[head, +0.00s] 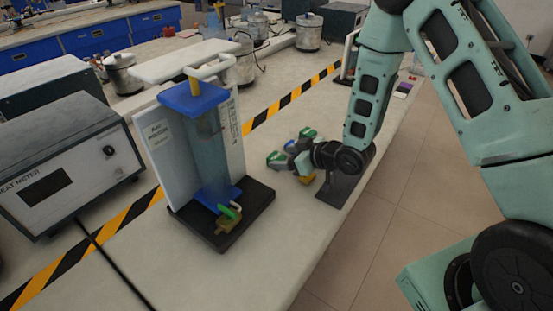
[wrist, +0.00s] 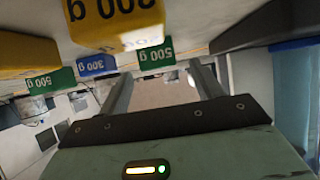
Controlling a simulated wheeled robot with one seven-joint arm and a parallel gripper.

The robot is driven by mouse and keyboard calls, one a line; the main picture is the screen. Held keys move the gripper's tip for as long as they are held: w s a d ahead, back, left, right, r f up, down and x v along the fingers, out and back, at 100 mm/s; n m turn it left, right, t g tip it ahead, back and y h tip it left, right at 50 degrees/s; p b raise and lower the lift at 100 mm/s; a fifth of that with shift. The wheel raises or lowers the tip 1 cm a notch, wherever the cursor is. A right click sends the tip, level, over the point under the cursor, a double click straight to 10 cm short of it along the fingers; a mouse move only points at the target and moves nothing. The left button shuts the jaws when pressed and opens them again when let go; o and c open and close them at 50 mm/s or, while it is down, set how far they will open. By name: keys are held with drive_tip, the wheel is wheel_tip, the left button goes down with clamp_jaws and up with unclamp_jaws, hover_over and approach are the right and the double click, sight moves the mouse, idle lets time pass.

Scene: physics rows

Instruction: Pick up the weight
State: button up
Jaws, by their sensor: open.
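Several weights stand together on the bench beside my gripper. In the head view I see a green one (head: 307,133), a second green one (head: 274,158), a blue one (head: 291,147) and a yellow one (head: 307,179) partly hidden by my gripper (head: 302,161). In the wrist view, which looks upside down, a large yellow weight (wrist: 112,22) is closest. Behind it are green weights (wrist: 157,56) (wrist: 50,82) and a blue weight (wrist: 97,65). My gripper (wrist: 160,78) is open, with nothing seen between its fingers. Which weight the task means, I cannot tell.
A blue-topped apparatus (head: 202,95) on a black base stands to the left, with a grey heat meter (head: 70,165) beyond. The bench front is clear.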

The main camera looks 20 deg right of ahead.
drive_tip(key=shift+x, duration=1.1)
drive_tip(key=shift+w, duration=0.1)
drive_tip(key=c, duration=1.4)
drive_tip(key=shift+r, duration=0.1)
drive_tip(key=shift+c, duration=0.2)
